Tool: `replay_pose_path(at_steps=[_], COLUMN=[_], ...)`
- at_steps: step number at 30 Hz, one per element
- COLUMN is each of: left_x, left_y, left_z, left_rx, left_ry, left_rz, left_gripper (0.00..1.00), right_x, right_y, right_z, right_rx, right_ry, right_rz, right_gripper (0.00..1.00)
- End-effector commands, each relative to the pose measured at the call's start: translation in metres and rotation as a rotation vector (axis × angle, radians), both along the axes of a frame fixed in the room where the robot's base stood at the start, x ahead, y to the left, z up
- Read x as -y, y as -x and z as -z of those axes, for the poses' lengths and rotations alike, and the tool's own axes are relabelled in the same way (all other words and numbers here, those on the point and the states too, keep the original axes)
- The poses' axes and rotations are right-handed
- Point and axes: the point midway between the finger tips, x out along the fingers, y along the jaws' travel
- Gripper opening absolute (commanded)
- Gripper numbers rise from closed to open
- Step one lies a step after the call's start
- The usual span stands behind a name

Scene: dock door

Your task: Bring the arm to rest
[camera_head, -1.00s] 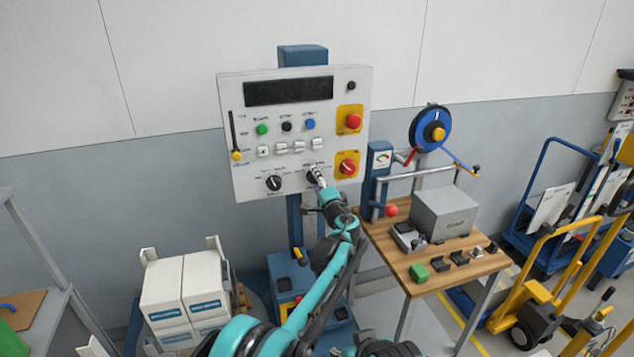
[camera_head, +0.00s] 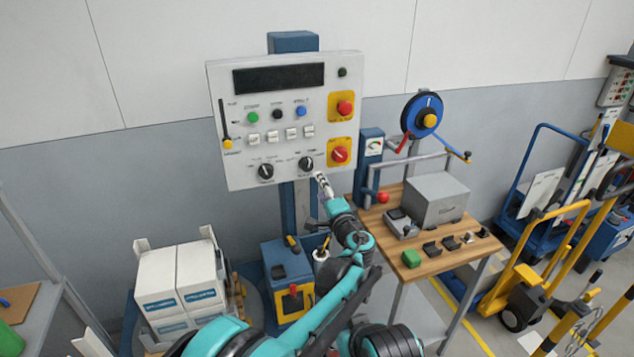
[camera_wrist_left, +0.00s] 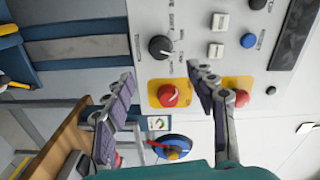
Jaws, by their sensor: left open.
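My left gripper (camera_head: 322,182) is just in front of the lower right edge of the white control panel (camera_head: 225,90), below and right of the right black knob (camera_head: 306,163). In the left wrist view its two fingers (camera_wrist_left: 165,105) are spread apart with nothing between them. A black knob (camera_wrist_left: 159,47) and a red knob on a yellow plate (camera_wrist_left: 168,95) show beyond the fingers. The gripper appears clear of the knob in the head view. My teal left arm reaches up from the bottom of the head view. My right gripper is not in view.
A wooden bench (camera_head: 440,262) with a grey box (camera_head: 436,199) and small parts stands right of the arm. A blue hand-wheel (camera_head: 421,115) is above it. White cartons (camera_head: 180,280) stand at lower left. Yellow hand trucks (camera_head: 530,275) are at right.

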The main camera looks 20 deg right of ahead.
Motion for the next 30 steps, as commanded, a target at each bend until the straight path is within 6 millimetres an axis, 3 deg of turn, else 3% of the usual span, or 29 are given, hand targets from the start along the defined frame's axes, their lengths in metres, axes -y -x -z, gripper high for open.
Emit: replay_pose_path(at_steps=[14,17,20,23,26,30], left_x=[0.0,-0.011,-0.049,-0.115,-0.188,-0.279], left_y=[0.004,0.003,0.001,0.006,0.025,0.071], left_z=[0.0,-0.002,-0.009,-0.016,-0.019,-0.012], left_rx=[0.0,-0.013,-0.06,-0.144,-0.243,-0.373], left_ry=[0.0,0.011,0.054,0.135,0.244,0.407], left_rz=[0.0,-0.013,-0.056,-0.131,-0.217,-0.331], left_gripper=[0.56,0.56,0.56,0.56,0.56,0.56], right_x=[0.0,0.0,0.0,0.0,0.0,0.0], right_y=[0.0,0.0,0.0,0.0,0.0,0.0], right_z=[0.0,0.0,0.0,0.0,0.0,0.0], right_rx=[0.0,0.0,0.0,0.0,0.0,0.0], right_ry=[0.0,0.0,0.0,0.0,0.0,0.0], right_rz=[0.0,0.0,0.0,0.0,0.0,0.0], right_gripper=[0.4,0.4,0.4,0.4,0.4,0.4])
